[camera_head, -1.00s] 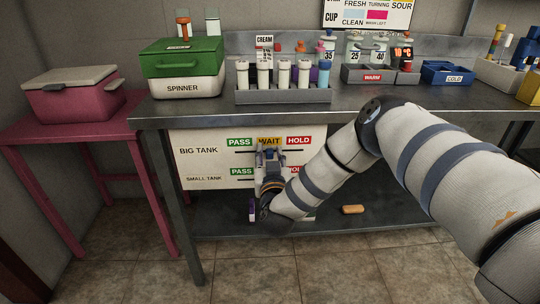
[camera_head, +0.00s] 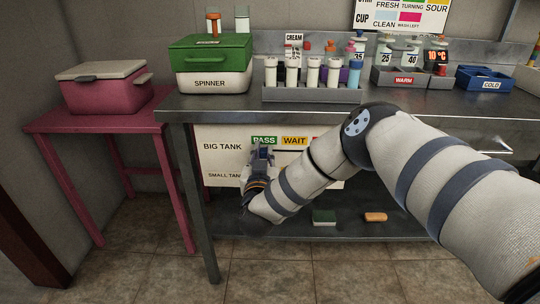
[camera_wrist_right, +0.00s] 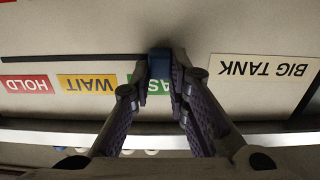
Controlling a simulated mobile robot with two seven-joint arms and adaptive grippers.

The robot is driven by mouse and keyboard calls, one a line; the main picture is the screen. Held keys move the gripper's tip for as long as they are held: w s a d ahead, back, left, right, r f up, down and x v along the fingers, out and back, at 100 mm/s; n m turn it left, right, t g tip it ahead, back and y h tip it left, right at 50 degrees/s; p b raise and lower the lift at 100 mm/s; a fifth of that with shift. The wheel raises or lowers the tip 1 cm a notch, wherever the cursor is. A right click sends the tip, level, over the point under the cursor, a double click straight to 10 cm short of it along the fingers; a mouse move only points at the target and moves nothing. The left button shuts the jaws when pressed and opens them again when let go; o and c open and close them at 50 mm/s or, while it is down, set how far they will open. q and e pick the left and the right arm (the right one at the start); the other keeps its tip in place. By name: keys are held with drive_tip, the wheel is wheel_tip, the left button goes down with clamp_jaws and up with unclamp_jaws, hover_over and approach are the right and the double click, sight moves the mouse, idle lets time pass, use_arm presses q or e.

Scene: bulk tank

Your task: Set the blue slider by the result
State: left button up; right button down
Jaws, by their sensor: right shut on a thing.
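A white board (camera_head: 222,133) hangs under the bench front, with BIG TANK and SMALL TANK rows. The big tank row has a green PASS label (camera_head: 264,140), a yellow WAIT label (camera_head: 294,140) and a red HOLD label, which my arm mostly covers in the head view. My right gripper (camera_head: 263,152) is at the big tank row, below PASS. In the wrist view, upside down, its fingers (camera_wrist_right: 162,88) are closed on the blue slider (camera_wrist_right: 160,60), beside PASS at the end of the dark slot. My arm hides most of the small tank row. My left gripper is not in view.
On the bench are a green SPINNER box (camera_head: 213,60), a grey rack of tubes (camera_head: 310,94), a WARM block (camera_head: 400,77) and a blue COLD tray (camera_head: 484,78). A result chart (camera_head: 410,15) hangs behind. A pink cooler (camera_head: 105,90) stands left. A sponge (camera_head: 324,217) lies on the lower shelf.

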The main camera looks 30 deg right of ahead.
drive_tip(key=shift+a, duration=0.15)
drive_tip(key=c, duration=1.5)
unclamp_jaws()
drive_tip(key=shift+w, duration=0.15)
drive_tip(key=v, duration=1.2)
drive_tip(key=shift+f, duration=0.1)
